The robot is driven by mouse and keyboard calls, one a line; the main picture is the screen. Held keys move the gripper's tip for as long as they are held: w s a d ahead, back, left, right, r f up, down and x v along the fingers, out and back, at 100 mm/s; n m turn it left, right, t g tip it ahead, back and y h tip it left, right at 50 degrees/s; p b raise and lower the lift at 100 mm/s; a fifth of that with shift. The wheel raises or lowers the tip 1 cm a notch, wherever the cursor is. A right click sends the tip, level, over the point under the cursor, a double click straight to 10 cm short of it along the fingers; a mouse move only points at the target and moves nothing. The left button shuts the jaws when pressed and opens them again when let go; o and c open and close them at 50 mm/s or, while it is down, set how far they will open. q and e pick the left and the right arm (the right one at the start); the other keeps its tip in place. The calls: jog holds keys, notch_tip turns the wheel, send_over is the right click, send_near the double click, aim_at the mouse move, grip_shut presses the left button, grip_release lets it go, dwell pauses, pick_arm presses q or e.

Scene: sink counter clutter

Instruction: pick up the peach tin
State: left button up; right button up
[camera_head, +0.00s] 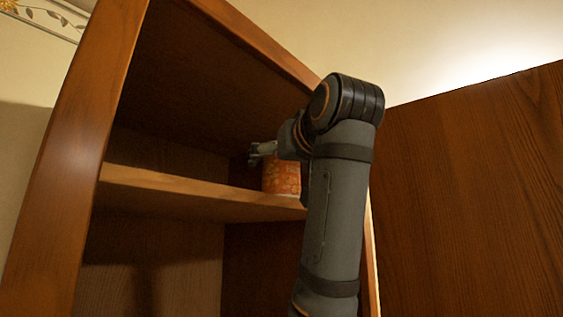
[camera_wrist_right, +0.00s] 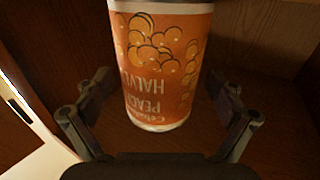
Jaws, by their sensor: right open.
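The peach tin (camera_head: 282,175) is an orange can standing on the cabinet shelf, partly hidden by my right arm in the head view. In the right wrist view the peach tin (camera_wrist_right: 158,65) appears upside down, with peach pictures and lettering on its orange label. My right gripper (camera_head: 258,152) reaches into the cabinet at the height of the tin's upper part. In the right wrist view the right gripper (camera_wrist_right: 160,108) is open, with one finger on each side of the tin and visible gaps beside it. My left gripper is not in view.
The wooden shelf (camera_head: 190,192) runs across the open cabinet. The cabinet's left side panel (camera_head: 75,130) stands near its opening, and a wooden door (camera_head: 475,190) is at the right. The shelf left of the tin is clear, and the visible space below looks empty.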

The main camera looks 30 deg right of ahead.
jog(key=shift+w+d+f, duration=0.15)
jog(key=shift+w+f, duration=0.05)
jog(key=shift+w, duration=0.05)
jog(key=shift+s+r, duration=0.1)
jog(key=c, duration=1.7)
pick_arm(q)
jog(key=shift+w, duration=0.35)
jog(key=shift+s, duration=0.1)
pick_arm(e)
jog(key=shift+r, duration=0.1)
